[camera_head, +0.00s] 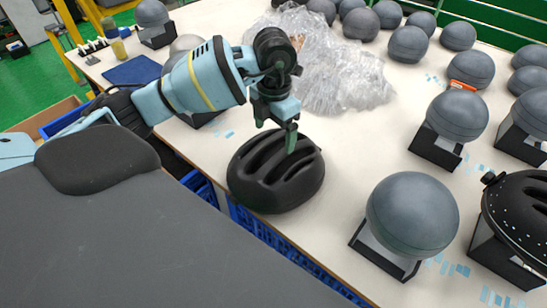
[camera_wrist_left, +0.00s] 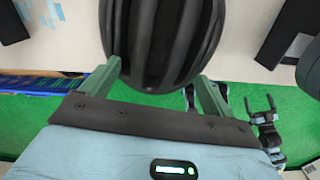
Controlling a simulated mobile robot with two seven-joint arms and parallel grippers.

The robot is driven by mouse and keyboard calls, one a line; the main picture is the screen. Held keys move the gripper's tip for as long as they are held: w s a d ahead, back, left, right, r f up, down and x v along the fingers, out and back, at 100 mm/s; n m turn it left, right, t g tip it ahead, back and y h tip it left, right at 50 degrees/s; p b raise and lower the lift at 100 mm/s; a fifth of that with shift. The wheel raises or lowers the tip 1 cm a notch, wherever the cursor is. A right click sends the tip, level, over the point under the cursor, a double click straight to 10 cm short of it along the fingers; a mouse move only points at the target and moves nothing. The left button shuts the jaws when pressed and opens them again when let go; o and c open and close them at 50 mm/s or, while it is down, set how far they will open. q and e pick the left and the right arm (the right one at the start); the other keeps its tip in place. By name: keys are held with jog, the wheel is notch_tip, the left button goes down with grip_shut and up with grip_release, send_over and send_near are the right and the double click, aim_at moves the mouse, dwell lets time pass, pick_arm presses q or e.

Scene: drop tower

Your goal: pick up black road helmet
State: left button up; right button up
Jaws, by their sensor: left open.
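The black road helmet (camera_head: 272,180) sits on the white table close to its front edge, with long vents along its shell. My left gripper (camera_head: 291,140) reaches down over the helmet's far right part in the head view. In the left wrist view the helmet (camera_wrist_left: 163,40) lies between and beyond the two open green fingers (camera_wrist_left: 157,80). I cannot tell whether either finger touches the shell.
Grey head forms (camera_head: 412,214) on black stands fill the right side, with another black helmet (camera_head: 520,215) at the right edge. Clear plastic wrap (camera_head: 335,70) lies behind my left gripper. Blue crates (camera_head: 265,230) are below the table's front edge.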

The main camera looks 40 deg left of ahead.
aim_at(279, 160)
pick_arm(q)
jog(key=shift+a+f, duration=0.1)
jog(key=shift+f, duration=2.45)
jog(key=shift+w, duration=0.1)
jog(key=c, duration=1.4)
jog(key=shift+c, duration=0.2)
jog(key=shift+r, duration=0.2)
